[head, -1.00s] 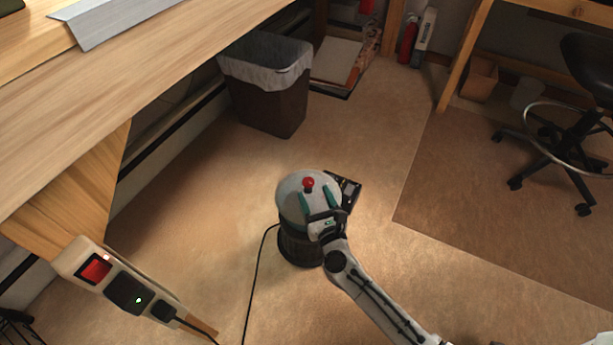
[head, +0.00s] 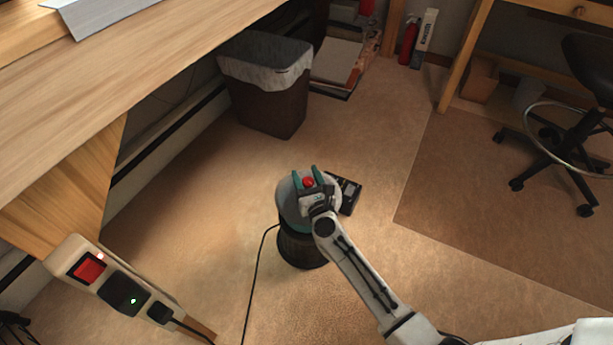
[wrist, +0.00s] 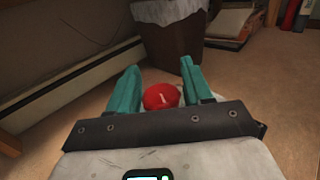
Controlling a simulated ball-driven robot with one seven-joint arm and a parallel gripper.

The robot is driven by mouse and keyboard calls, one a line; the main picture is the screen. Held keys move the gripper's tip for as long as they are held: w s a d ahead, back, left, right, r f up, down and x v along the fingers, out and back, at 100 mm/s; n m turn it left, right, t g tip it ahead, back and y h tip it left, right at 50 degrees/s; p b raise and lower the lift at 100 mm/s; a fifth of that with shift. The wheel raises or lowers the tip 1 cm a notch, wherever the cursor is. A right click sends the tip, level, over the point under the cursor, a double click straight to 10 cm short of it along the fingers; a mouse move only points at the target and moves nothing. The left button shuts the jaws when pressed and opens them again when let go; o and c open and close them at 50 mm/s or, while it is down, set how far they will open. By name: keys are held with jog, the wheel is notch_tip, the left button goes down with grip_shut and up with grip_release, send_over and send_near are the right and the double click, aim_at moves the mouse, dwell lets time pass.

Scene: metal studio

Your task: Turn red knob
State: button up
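The red knob (head: 308,183) sits on top of a round grey-topped device (head: 287,205) with a dark cylindrical body standing on the floor. In the wrist view the knob (wrist: 161,96) is round with a pale mark on its top. My gripper (head: 306,172) has teal fingers and is open, with one finger on each side of the knob. In the wrist view the fingers (wrist: 160,80) stand apart, and gaps show between them and the knob. The gripper body hides the near side of the device top.
A black box (head: 350,194) lies right of the device, and a black cable (head: 258,275) runs across the floor on its left. A lined trash bin (head: 265,95) stands behind. A power strip (head: 90,268) is at the workbench, lower left.

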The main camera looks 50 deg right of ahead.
jog(key=c, duration=0.7)
jog(key=shift+r+m+g+h+p, duration=0.15)
jog(key=shift+m+g+h+p, duration=0.15)
jog(key=shift+m+h+p, duration=0.25)
jog(key=shift+s+d+m+g+h, duration=0.1)
jog(key=shift+m+g+h, duration=0.7)
jog(key=shift+h, duration=0.2)
jog(key=shift+s+d+m+g+h, duration=0.1)
jog(key=shift+m+g+h, duration=0.55)
jog(key=shift+g+h, duration=0.25)
jog(key=o, duration=1)
jog(key=p+v, duration=0.2)
jog(key=v, duration=0.8)
jog(key=shift+s+a+f+p, duration=0.25)
jog(key=shift+s+a+p, duration=0.05)
jog(key=shift+p, duration=0.05)
